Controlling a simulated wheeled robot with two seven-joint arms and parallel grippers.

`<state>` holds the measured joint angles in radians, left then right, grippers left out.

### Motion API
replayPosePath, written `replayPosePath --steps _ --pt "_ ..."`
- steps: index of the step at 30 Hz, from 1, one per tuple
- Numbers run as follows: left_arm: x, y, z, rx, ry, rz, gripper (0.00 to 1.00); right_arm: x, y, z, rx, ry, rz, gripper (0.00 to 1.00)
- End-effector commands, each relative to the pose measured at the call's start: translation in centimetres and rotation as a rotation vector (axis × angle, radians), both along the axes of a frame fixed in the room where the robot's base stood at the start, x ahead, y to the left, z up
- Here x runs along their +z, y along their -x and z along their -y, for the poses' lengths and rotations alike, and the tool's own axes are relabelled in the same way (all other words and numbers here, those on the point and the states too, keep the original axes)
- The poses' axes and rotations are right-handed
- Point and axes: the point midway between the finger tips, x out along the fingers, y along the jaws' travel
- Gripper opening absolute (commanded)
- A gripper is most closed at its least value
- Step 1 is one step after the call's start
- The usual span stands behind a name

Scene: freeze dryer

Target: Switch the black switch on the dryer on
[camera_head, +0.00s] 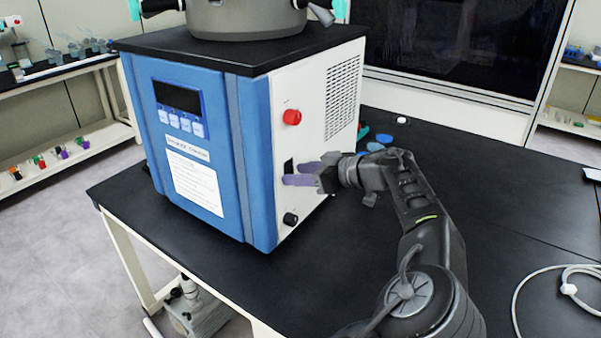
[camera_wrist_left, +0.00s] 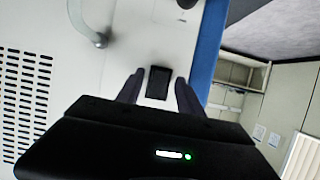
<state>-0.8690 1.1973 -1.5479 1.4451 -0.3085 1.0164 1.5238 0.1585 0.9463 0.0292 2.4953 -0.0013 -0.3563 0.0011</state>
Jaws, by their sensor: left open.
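The freeze dryer (camera_head: 258,150) is a blue and white box on the black bench. Its black switch (camera_head: 289,167) is on the white side panel, below a red knob and partly hidden by my fingers. My left gripper (camera_head: 297,174) is level with the switch, its purple-grey fingers pointing at the panel. In the left wrist view the dark rectangular switch (camera_wrist_left: 158,82) lies between the tips of my open left gripper (camera_wrist_left: 158,90), with a gap on either side. I cannot tell whether a fingertip touches the panel. My right gripper is not in view.
The red knob (camera_head: 292,117) is above the switch and a black knob (camera_head: 290,219) below it. A vented panel (camera_head: 342,95) is farther back on that side. Small coloured items (camera_head: 380,140) lie behind my arm. A white cable (camera_head: 560,275) lies at the bench's right.

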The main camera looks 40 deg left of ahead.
Motion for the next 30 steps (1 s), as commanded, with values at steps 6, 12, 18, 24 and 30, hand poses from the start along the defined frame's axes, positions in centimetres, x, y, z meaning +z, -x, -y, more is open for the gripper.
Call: replayPosePath --steps 6,12,18,24,30 --pt "-0.01 -0.01 0.03 0.000 0.000 0.000 0.40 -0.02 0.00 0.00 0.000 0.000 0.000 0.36" --pt "0.00 -0.01 0.04 0.000 0.000 0.000 0.23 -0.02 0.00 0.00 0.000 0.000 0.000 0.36" --pt "0.01 -0.01 0.05 0.000 0.000 0.000 0.07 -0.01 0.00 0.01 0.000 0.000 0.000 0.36" --pt "0.01 -0.01 0.05 0.000 0.000 0.000 0.00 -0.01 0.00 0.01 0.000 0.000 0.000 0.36" --pt "-0.08 -0.02 0.05 -0.001 -0.002 0.000 0.00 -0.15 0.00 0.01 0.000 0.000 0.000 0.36"
